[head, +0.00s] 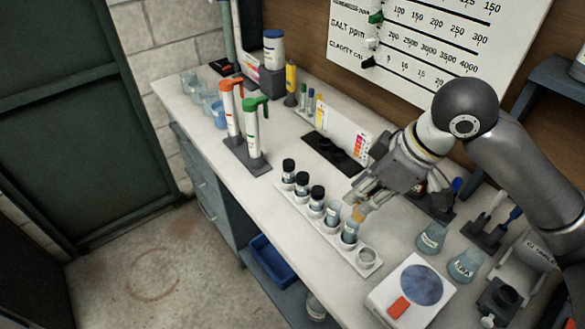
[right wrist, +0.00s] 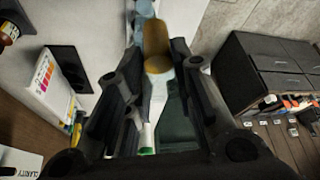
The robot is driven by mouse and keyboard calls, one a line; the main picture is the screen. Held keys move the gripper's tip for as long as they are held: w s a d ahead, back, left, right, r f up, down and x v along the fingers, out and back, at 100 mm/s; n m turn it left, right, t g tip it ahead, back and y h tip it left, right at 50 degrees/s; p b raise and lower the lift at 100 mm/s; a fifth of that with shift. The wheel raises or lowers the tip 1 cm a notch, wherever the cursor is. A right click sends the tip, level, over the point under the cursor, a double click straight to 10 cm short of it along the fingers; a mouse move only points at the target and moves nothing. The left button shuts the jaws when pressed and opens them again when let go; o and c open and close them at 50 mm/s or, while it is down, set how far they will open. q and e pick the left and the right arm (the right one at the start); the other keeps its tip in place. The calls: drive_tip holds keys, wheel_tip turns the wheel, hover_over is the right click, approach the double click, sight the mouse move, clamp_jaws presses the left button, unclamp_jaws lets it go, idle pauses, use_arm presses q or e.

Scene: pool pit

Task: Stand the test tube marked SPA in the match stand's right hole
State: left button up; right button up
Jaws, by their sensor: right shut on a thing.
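My right gripper (head: 357,203) is shut on an amber-topped piece (head: 358,213), held just above the white rack of jars. In the right wrist view the amber piece (right wrist: 158,45) sits between the fingertips (right wrist: 155,72). It looks like a stopper or a tube's end; I cannot read any SPA mark. What looks like the match stand is a white panel with colour charts (head: 361,146) and a black base (head: 332,154), behind and left of the gripper. The panel also shows in the right wrist view (right wrist: 47,88). Its holes are not clear. My left gripper is not in view.
The white rack (head: 300,211) holds several jars, some black-capped. Two tall tubes with orange (head: 229,103) and green (head: 253,125) tops stand left. A scale (head: 408,291) and flasks (head: 431,238) are at right. Bare counter lies between the rack and the black base.

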drive_tip(key=shift+w+a, duration=0.15)
drive_tip(key=shift+w, duration=0.2)
drive_tip(key=shift+n, duration=0.3)
drive_tip(key=w+d+f+p, duration=0.1)
drive_tip(key=w+f, duration=0.3)
drive_tip(key=w+d+f+p, duration=0.1)
drive_tip(key=w+f, duration=0.3)
drive_tip(key=w+d+f+p, duration=0.1)
drive_tip(key=w+f+p, duration=0.1)
drive_tip(key=w+f, duration=0.2)
drive_tip(key=shift+w+d+f, duration=0.1)
drive_tip(key=shift+w+d, duration=0.2)
drive_tip(key=shift+w, duration=0.1)
drive_tip(key=shift+f, duration=0.3)
drive_tip(key=shift+f, duration=0.15)
drive_tip(key=o, duration=0.8)
drive_tip(key=shift+o, duration=0.2)
